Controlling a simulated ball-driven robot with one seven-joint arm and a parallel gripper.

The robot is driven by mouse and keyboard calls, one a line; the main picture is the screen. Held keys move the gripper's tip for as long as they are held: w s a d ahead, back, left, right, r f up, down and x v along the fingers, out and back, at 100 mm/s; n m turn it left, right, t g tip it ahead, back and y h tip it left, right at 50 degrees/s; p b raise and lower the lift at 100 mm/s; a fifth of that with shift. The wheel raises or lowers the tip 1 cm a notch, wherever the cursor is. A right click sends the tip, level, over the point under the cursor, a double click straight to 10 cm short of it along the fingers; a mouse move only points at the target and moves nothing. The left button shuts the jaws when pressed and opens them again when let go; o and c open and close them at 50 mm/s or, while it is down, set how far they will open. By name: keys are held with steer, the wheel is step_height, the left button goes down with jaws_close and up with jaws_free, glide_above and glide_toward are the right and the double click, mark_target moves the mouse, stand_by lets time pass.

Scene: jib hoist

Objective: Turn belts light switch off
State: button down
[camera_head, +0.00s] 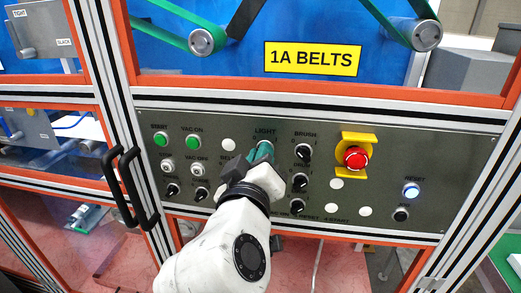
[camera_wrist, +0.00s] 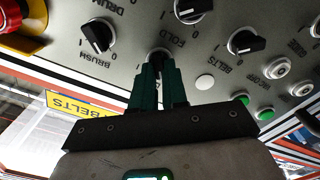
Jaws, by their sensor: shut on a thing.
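The belts panel (camera_head: 440,165) is a grey control plate below the yellow "1A BELTS" sign (camera_head: 312,59). My gripper (camera_head: 264,149) has its green fingers at the switch just below the "LIGHT" label. In the wrist view, my gripper (camera_wrist: 157,66) is shut on the dark knob of the light switch (camera_wrist: 158,53), of which only a small part shows between and beyond the fingertips. The fingers hide its pointer, so I cannot tell its setting.
The black brush knob (camera_head: 303,152) sits close to the right, also seen in the wrist view (camera_wrist: 98,36). A red emergency stop (camera_head: 355,157) in a yellow guard is farther right. Green buttons (camera_head: 193,142) are left. A black door handle (camera_head: 134,187) stands out at left.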

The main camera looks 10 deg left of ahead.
steer(key=shift+n+p, duration=0.3)
steer(key=shift+n, duration=0.3)
steer(key=shift+a, duration=0.1)
steer(key=c, duration=1.1)
jaws_free()
steer(key=shift+c, duration=0.2)
steer(key=s+b, duration=0.2)
steer(key=s, duration=0.8)
steer(key=shift+s+a+b, duration=0.15)
steer(key=shift+s+b, duration=0.15)
steer(key=shift+s, duration=0.1)
steer(key=shift+f, duration=0.15)
